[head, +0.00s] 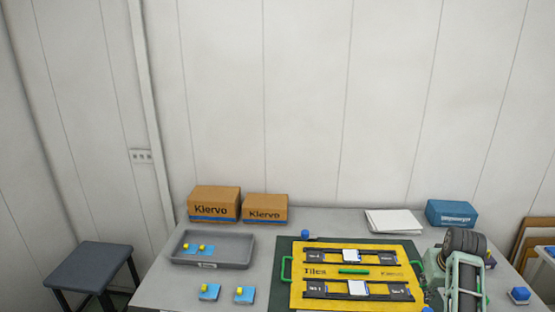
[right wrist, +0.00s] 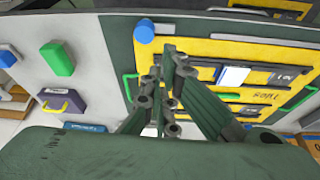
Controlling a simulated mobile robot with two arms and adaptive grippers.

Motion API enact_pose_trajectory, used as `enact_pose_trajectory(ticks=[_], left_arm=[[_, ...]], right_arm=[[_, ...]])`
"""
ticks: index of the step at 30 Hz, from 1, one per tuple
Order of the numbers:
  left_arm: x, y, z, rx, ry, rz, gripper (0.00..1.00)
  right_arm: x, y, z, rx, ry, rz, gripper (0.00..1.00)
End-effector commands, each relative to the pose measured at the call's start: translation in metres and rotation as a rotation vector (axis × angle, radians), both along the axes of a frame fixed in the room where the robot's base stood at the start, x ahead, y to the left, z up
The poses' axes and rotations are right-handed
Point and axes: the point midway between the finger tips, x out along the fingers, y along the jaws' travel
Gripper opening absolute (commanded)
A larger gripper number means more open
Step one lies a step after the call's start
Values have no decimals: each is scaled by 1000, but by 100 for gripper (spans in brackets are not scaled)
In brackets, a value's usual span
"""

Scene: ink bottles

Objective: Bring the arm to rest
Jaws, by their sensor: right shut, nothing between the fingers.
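My right arm (head: 462,262) is at the right end of the table in the head view, folded beside the yellow board. My right gripper (right wrist: 165,102) shows in the right wrist view with its dark green fingers drawn together. It is shut and holds nothing. Behind it in that view are the yellow board (right wrist: 200,45) and a blue round piece (right wrist: 144,31); the fingers hide part of the board. In the head view, the arm's own links make the fingertips hard to make out. My left gripper is not in view.
The yellow board (head: 318,271) with black racks lies on a dark mat. A grey tray (head: 240,252) holds two small yellow-topped blue pieces; two more (head: 208,292) (head: 245,294) stand in front. Boxes (head: 214,204) (head: 450,213) and papers (head: 394,221) line the back. A stool (head: 90,262) stands left.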

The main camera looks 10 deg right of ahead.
Motion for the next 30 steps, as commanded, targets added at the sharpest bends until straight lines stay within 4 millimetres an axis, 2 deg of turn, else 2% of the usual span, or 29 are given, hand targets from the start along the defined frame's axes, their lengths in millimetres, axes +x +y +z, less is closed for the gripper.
enact_pose_trajectory(ticks=[4,8,11,15,18,21,30], left_arm=[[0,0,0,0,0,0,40],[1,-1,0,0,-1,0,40],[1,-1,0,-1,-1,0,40],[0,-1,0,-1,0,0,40],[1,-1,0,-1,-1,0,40],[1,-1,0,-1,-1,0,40],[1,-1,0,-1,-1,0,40]], right_arm=[[-34,16,-28,-81,34,38,0],[-74,48,-54,-153,55,103,0],[-108,79,-69,-186,63,164,0],[-161,132,-84,-194,65,258,0],[-199,169,-88,-176,61,317,0],[-229,197,-87,-150,56,358,0],[-291,254,-74,-68,45,425,0]])
